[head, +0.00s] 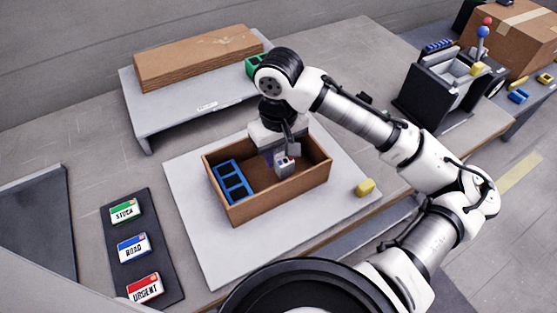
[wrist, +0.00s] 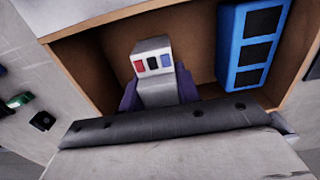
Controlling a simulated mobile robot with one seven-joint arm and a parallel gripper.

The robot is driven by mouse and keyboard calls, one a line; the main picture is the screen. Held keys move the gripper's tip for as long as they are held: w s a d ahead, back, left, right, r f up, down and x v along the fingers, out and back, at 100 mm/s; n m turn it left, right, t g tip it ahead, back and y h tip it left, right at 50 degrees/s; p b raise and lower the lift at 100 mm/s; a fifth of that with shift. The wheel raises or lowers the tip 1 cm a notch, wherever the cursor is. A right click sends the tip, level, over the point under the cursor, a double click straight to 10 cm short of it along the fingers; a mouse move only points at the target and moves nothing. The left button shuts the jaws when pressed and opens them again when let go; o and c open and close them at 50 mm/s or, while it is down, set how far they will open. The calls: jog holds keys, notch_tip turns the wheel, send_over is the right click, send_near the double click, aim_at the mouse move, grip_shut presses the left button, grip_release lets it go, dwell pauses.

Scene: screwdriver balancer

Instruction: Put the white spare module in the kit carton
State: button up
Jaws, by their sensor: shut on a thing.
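The kit carton (head: 270,199) is an open brown box on a pale mat, and its wall also shows in the wrist view (wrist: 82,72). The white spare module (head: 284,168) is a small pale block within the carton's opening. In the wrist view the module (wrist: 152,72) shows red, dark and blue squares on its end. My gripper (head: 283,153) points down into the right part of the carton and is shut on the module. My wrist hides part of the carton's back wall. I cannot tell whether the module touches the carton floor.
A blue three-cell holder (head: 232,181) stands inside the carton's left side, and in the wrist view (wrist: 252,45) at right. A yellow block (head: 365,187) lies right of the carton. A raised grey shelf (head: 150,112) stands behind. Label cards (head: 133,247) lie left.

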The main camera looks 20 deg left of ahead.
aim_at(279, 162)
jog(key=shift+f, duration=1.55)
jog(key=shift+f, duration=0.25)
jog(key=o, duration=1)
jog(key=shift+o, duration=0.2)
jog(key=shift+r, duration=0.15)
notch_tip(279, 162, up, 12)
jog(key=shift+r, duration=0.15)
